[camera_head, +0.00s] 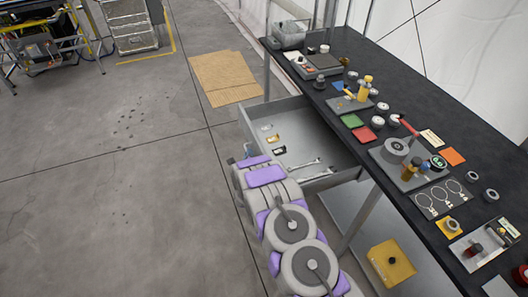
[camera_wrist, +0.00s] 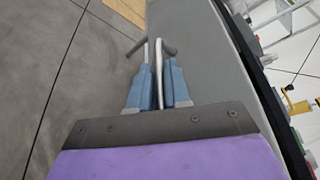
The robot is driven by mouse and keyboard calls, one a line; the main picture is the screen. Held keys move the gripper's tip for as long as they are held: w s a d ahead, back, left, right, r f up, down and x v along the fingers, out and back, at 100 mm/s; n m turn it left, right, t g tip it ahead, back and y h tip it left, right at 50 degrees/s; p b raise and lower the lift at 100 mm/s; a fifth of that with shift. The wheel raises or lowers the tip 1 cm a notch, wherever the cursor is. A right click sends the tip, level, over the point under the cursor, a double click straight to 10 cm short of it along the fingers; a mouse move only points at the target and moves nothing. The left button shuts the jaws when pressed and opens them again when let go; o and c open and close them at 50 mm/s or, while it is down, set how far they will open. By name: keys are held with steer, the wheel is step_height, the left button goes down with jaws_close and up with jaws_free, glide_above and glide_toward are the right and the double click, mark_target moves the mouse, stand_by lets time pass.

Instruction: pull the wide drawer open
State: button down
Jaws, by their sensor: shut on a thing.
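The wide drawer (camera_head: 310,138) is a grey metal drawer under the black-topped workbench (camera_head: 400,92). In the head view it stands pulled out, with its inside showing. Wrenches (camera_head: 305,166) and several small flat packets (camera_head: 272,139) lie in it. My gripper (camera_wrist: 160,84) has blue fingers, shut on the drawer's metal handle (camera_wrist: 159,54) in the wrist view. The grey drawer front (camera_wrist: 205,65) fills the middle of that view.
The bench top is crowded with tools, round parts and coloured squares. A yellow box (camera_head: 390,262) sits on the lower shelf (camera_head: 345,232). A flat cardboard sheet (camera_head: 223,78) lies on the floor beyond the drawer.

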steer(key=s+a, duration=0.2)
steer(key=a, duration=0.4)
steer(key=shift+s+a+f, duration=0.15)
steer(key=shift+s+f, duration=0.05)
steer(key=shift+f, duration=0.1)
steer(key=c, duration=1.3)
jaws_free()
steer(key=shift+w, duration=0.1)
steer(key=shift+o, duration=0.7)
steer(key=shift+a+r, duration=0.1)
steer(key=p+v, duration=0.2)
steer(key=v, duration=1.5)
steer(key=shift+p, duration=0.4)
steer(key=shift+a+r, duration=0.1)
